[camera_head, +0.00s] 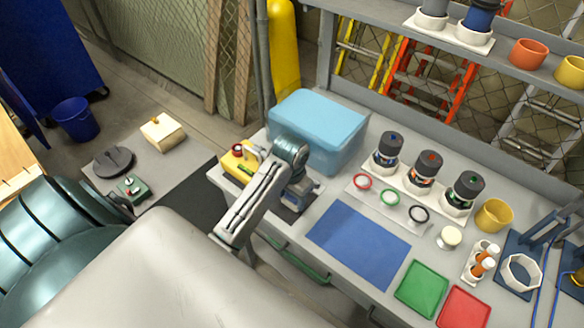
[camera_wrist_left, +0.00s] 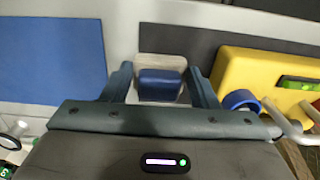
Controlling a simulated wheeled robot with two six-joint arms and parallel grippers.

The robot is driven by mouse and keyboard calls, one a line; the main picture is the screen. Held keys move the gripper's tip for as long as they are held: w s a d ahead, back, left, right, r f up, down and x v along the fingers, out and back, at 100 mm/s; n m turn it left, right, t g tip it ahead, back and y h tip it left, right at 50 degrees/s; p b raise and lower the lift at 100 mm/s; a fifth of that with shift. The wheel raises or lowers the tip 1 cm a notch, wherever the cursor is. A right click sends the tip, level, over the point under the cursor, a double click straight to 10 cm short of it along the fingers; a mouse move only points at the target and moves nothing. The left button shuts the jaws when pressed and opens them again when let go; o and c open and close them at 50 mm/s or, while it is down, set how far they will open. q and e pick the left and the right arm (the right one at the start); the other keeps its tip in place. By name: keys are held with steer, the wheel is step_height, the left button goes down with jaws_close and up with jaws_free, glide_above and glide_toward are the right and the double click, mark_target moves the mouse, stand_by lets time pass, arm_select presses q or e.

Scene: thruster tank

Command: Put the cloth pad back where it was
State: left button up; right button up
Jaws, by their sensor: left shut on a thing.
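My left gripper (camera_head: 297,200) is over the left part of the grey workbench (camera_head: 333,193), just left of the blue mat. In the left wrist view its two fingers (camera_wrist_left: 161,84) are on either side of a small blue block (camera_wrist_left: 160,86), shut on it. A pale beige piece (camera_wrist_left: 160,62) shows directly behind the block; together they look like the cloth pad. A dark strip of bench surface (camera_wrist_left: 205,45) lies beyond them. In the head view the gripper hides the pad, and whether it touches the bench cannot be told. My right gripper is not in view.
A yellow case (camera_head: 232,168) stands close left of the gripper, also in the left wrist view (camera_wrist_left: 240,70). A light-blue bin (camera_head: 318,125) stands behind. The blue mat (camera_head: 358,243) is bare. Black-capped jars (camera_head: 424,168), rings and trays (camera_head: 422,288) fill the right side.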

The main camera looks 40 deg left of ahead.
mark_target(291, 197)
arm_select(q)
steer(key=shift+w+a, duration=0.4)
steer(key=shift+w, duration=0.2)
steer(key=shift+w+a+r+p, duration=0.1)
steer(key=shift+w+a+p, duration=0.15)
steer(key=shift+w+p, duration=0.1)
step_height(291, 197, down, 3)
steer(key=shift+f+p, duration=0.2)
steer(key=shift+p, duration=0.7)
steer(key=shift+f, duration=0.2)
steer(key=o, duration=0.9)
steer(key=shift+f, duration=0.15)
steer(key=shift+c, duration=0.2)
